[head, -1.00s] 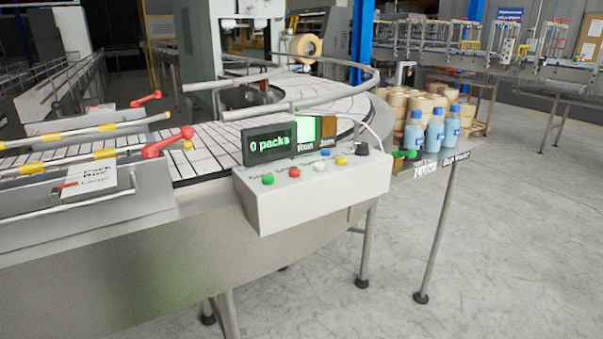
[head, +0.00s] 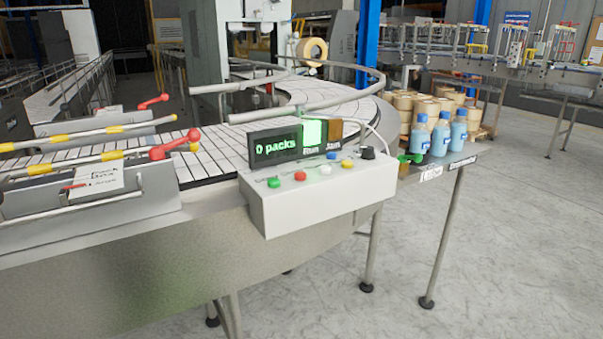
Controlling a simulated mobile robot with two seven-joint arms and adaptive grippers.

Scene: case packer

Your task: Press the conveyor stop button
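The white control box (head: 318,206) is fixed to the near side of the conveyor, in the middle of the head view. On its sloped top are a green button (head: 273,183), a red button (head: 300,176), a white button (head: 325,171), a yellow button (head: 347,163), a blue button (head: 332,155) and a black knob (head: 367,153). The button labels are too small to read surely. A display (head: 275,146) reads "0 packs". Beside it the green "Run" lamp (head: 313,132) is lit and the amber "Jam" lamp (head: 328,131) looks dull. Neither gripper is in view.
The curved conveyor (head: 222,154) runs behind the box, with guide rails and red clamp handles (head: 176,146). Blue bottles (head: 440,136) stand on a side shelf at the right, near a small green handle (head: 411,158). The floor (head: 520,240) at the right is clear.

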